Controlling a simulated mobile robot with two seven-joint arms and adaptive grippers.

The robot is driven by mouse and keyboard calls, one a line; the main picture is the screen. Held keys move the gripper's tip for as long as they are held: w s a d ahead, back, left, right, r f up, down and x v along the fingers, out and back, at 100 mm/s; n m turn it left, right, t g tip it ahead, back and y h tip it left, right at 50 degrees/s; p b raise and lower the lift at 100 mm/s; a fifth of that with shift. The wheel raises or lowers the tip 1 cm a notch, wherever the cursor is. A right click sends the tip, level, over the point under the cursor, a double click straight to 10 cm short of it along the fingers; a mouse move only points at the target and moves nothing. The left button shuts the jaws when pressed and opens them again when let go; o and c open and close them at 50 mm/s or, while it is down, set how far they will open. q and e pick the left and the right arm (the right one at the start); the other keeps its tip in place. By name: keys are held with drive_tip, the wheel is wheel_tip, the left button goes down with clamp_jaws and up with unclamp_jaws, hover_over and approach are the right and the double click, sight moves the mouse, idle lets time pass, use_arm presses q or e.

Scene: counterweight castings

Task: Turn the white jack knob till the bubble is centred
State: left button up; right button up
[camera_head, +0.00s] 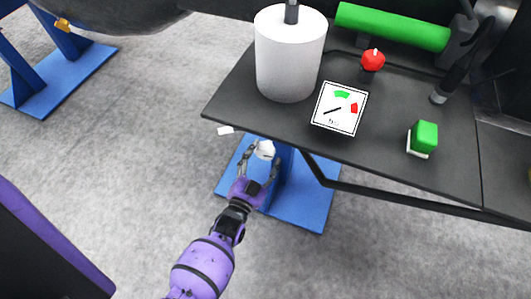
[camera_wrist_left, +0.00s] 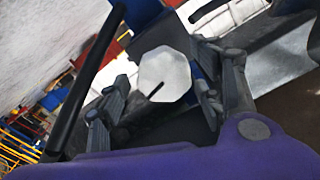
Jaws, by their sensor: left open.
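The white jack knob (camera_head: 265,149) shows below the front edge of the dark table, by a blue stand. My left gripper (camera_head: 260,160) reaches up to it, with its fingers apart on either side. In the left wrist view the knob (camera_wrist_left: 166,70) is a many-sided white face with a short dark mark. It lies between the spread fingers of my left gripper (camera_wrist_left: 158,90); I cannot tell whether they touch it. A square white dial (camera_head: 340,108) on the table has a black needle, a green patch and a red patch. I cannot make out a bubble. My right gripper is out of view.
The dark table (camera_head: 235,100) overhangs the blue stand (camera_head: 310,205). On it are a white cylinder (camera_head: 290,60), a red knob (camera_head: 373,61), a green block (camera_head: 425,136) and a green roller (camera_head: 392,27).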

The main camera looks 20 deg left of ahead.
use_arm(q)
drive_tip(key=s, duration=1)
drive_tip(key=shift+s, duration=0.2)
drive_tip(key=shift+a, duration=0.1)
drive_tip(key=s+a+f+n+g, duration=0.25)
drive_tip(key=s+g, duration=0.35)
drive_tip(key=s, duration=0.8)
drive_tip(key=s+a+f+n+g, duration=0.15)
drive_tip(key=s+f+g, duration=0.3)
drive_tip(key=s, duration=0.95)
drive_tip(key=w+r+p, duration=0.2)
drive_tip(key=r+p, duration=0.6)
drive_tip(key=w+d+r+t+p, duration=0.1)
drive_tip(key=w+r+p, duration=0.2)
drive_tip(key=r+p, duration=0.5)
drive_tip(key=shift+r+n+p, duration=0.3)
drive_tip(key=shift+r+n, duration=0.1)
drive_tip(key=shift+r, duration=0.05)
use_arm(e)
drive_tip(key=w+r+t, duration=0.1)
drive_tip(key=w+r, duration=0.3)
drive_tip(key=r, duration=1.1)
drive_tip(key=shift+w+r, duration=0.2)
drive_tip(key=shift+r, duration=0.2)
use_arm(q)
drive_tip(key=shift+w, duration=0.1)
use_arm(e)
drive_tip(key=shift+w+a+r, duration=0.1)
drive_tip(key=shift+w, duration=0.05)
